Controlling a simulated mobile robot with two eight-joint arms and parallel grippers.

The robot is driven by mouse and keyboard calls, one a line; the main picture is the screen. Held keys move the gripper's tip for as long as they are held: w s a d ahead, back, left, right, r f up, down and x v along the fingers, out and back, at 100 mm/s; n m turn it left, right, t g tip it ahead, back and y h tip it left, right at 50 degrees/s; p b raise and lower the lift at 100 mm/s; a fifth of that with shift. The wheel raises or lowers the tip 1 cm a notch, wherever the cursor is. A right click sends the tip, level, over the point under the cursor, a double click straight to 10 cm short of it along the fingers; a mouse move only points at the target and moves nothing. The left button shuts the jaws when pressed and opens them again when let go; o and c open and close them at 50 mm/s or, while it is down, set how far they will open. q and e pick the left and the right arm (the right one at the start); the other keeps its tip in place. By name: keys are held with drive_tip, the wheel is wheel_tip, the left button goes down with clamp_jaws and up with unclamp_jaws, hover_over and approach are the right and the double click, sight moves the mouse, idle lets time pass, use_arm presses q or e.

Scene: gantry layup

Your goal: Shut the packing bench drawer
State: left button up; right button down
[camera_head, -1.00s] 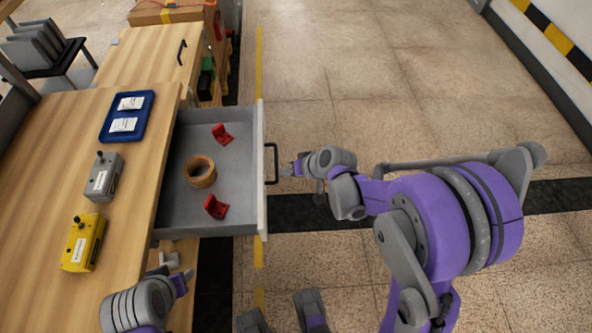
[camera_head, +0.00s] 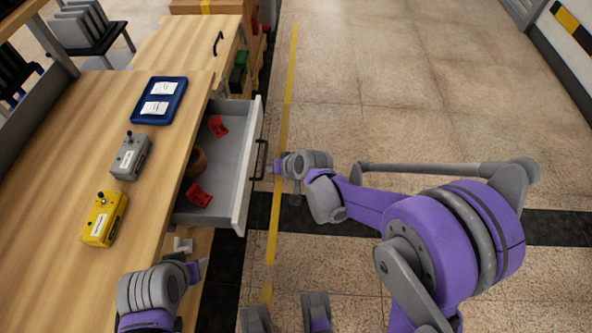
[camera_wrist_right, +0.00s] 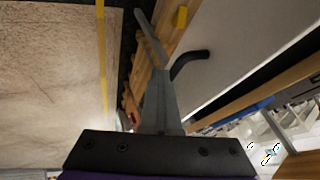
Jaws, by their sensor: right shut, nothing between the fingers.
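The packing bench drawer (camera_head: 224,165) is grey and partly open, sticking out from the right side of the wooden bench (camera_head: 60,180). Its black handle (camera_head: 261,160) is on the outer face and also shows in the right wrist view (camera_wrist_right: 187,62). Inside lie two red brackets (camera_head: 217,126) (camera_head: 199,195) and a brown tape roll (camera_head: 196,163), partly hidden by the bench top. My right gripper (camera_head: 273,167) is shut and empty, right beside the handle; I cannot tell if it touches. My left gripper (camera_head: 201,268) is low beside the bench edge; its jaws are unclear.
On the bench top are a blue tray (camera_head: 160,100) with two white packets, a grey box (camera_head: 130,156) and a yellow box (camera_head: 104,218). A second wooden unit (camera_head: 180,50) with a black handle stands beyond. The floor to the right is open.

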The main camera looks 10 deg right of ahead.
drive_tip(key=w+a, duration=0.1)
drive_tip(key=a, duration=0.4)
drive_tip(key=w+a, duration=0.2)
drive_tip(key=a, duration=0.4)
drive_tip(key=w+a, duration=0.2)
drive_tip(key=a, duration=0.4)
drive_tip(key=shift+a+b, duration=0.2)
drive_tip(key=shift+b, duration=0.1)
use_arm(q)
drive_tip(key=shift+s+f, duration=0.1)
drive_tip(key=shift+f, duration=0.3)
use_arm(e)
drive_tip(key=shift+w+a+r, duration=0.1)
drive_tip(key=shift+a, duration=0.25)
use_arm(q)
drive_tip(key=shift+d, duration=0.1)
